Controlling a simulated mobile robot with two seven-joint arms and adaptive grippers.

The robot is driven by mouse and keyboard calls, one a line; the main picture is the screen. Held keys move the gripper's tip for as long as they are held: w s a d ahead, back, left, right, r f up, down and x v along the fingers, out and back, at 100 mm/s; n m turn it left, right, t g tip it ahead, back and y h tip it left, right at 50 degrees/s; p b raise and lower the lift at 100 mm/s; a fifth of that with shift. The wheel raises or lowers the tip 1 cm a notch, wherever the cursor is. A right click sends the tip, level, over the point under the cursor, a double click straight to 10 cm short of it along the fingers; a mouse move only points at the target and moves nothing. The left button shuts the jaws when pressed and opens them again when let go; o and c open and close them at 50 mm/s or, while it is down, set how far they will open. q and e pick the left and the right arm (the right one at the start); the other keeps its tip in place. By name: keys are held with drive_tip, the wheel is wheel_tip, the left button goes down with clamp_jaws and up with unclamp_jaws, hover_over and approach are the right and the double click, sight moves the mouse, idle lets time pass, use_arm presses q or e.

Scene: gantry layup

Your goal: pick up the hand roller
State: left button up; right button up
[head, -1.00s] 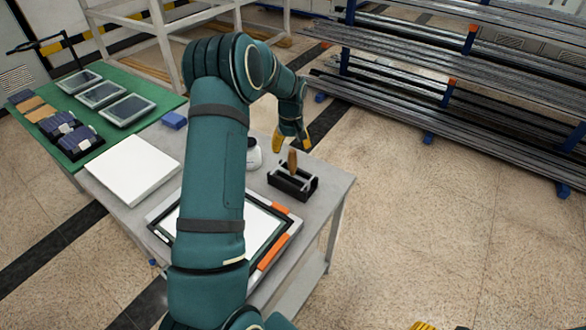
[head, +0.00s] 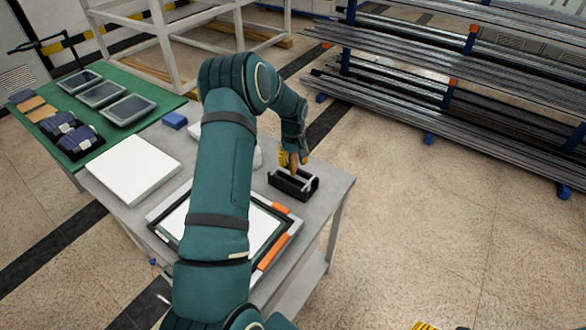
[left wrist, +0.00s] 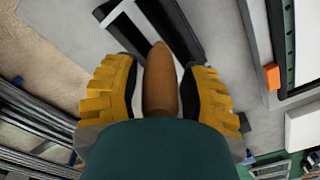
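The hand roller's brown wooden handle (head: 294,163) stands upright from a black holder (head: 307,192) near the far right corner of the grey table. In the left wrist view the handle (left wrist: 161,92) points up between the yellow, dark-padded fingers of my left gripper (left wrist: 160,78). The fingers are on both sides of the handle, with a narrow gap visible at the left, so the gripper looks open around it. My left gripper also shows in the head view (head: 289,160). The roller's lower part is mostly hidden. Yellow fingertips of my right gripper (head: 425,326) just show at the bottom edge.
A framed white panel (head: 262,232) with orange clamps lies under my left arm. A white slab (head: 133,170), a blue block (head: 174,120) and a partly hidden white container (head: 257,158) are on the table. A green mat (head: 150,103) holds several trays. Racks of bars stand behind.

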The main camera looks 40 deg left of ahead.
use_arm(q)
clamp_jaws()
drive_tip(key=shift+r, duration=0.15)
wheel_tip(320, 180, up, 10)
drive_tip(key=shift+f, duration=0.1)
idle(0.6)
